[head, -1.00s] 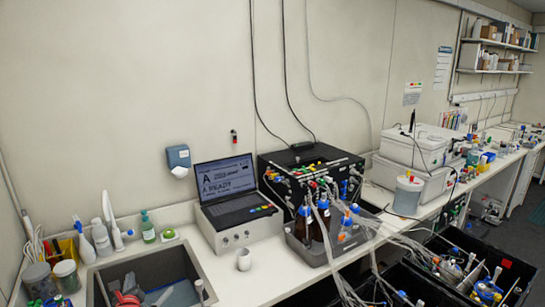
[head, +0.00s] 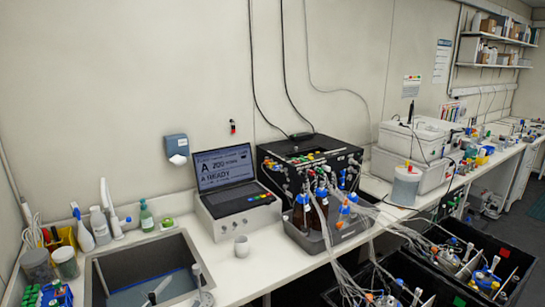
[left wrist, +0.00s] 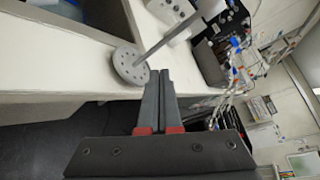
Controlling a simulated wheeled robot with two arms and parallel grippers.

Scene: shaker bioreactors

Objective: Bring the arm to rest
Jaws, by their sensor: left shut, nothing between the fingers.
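My left gripper (left wrist: 160,75) shows in the left wrist view with its two grey fingers together, empty. Red pieces sit at the finger bases. The fingertips are close beside a round grey disc with holes (left wrist: 130,64) and the slanting rod on it; I cannot tell from this view whether they touch. The rest of the left arm is out of the picture. My right gripper is in neither view.
Behind the sink stand bottles (head: 100,226) and a yellow holder. Black crates stand in front on the right.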

